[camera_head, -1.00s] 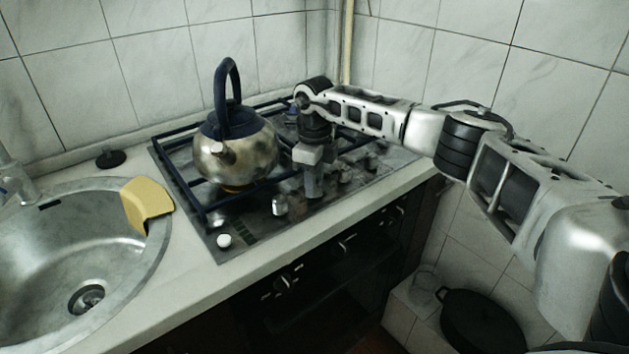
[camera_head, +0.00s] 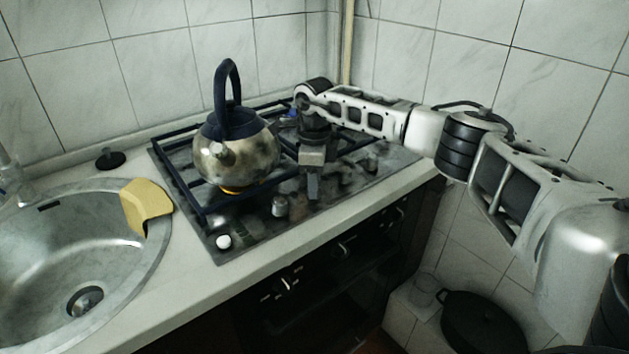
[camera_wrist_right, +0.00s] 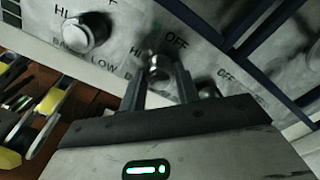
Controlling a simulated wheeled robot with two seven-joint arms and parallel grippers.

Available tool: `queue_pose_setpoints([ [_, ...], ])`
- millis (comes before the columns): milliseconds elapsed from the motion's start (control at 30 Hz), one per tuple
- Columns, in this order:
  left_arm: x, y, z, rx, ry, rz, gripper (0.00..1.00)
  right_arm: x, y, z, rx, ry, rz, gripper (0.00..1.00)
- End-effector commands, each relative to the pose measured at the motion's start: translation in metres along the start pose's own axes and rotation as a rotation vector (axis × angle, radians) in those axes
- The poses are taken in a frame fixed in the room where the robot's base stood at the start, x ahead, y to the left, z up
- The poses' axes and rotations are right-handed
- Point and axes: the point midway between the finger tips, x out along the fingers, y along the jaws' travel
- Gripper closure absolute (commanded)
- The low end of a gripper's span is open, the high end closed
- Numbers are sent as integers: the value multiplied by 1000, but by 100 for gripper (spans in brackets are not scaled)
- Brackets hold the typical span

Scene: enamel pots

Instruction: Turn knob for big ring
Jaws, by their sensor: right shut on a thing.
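My right gripper (camera_head: 312,193) reaches down over the front strip of the stove (camera_head: 245,232). In the right wrist view, its two fingers (camera_wrist_right: 160,85) are closed around the sides of a small metal knob (camera_wrist_right: 158,68), by the printed words HI and OFF. The gripper hides much of this knob in the head view. Another silver knob (camera_head: 280,206) stands to its left and appears large in the wrist view (camera_wrist_right: 86,32). An orange glow (camera_head: 232,190) shows under the kettle (camera_head: 236,152). My left gripper is not in view.
The kettle stands on the dark grate close to the left of my right gripper. A white button (camera_head: 223,242) is at the stove's front left corner. A sink (camera_head: 60,290) with a yellow cloth (camera_head: 147,203) is at the left. Tiled walls close off the back and right.

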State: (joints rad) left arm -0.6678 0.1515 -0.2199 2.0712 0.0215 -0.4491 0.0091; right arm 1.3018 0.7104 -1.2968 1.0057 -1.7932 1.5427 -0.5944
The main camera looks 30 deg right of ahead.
Motion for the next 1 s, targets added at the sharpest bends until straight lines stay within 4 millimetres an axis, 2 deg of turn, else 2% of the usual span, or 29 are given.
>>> queue_pose_setpoints([
  [33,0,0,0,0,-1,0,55,-1,-1,0,1,-2,-2,91],
  [67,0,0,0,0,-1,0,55,-1,-1,0,1,-2,-2,60],
  [100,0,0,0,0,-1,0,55,-1,-1,0,1,-2,-2,49],
  [133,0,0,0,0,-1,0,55,-1,-1,0,1,-2,-2,46],
  [433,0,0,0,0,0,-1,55,-2,0,0,2,-1,-1,46],
  [567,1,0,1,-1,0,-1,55,-14,-1,0,2,-4,-3,46],
  [667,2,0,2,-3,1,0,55,-33,-1,0,1,-5,-5,46],
  [1000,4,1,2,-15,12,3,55,-115,-1,1,1,-5,-5,46],
])
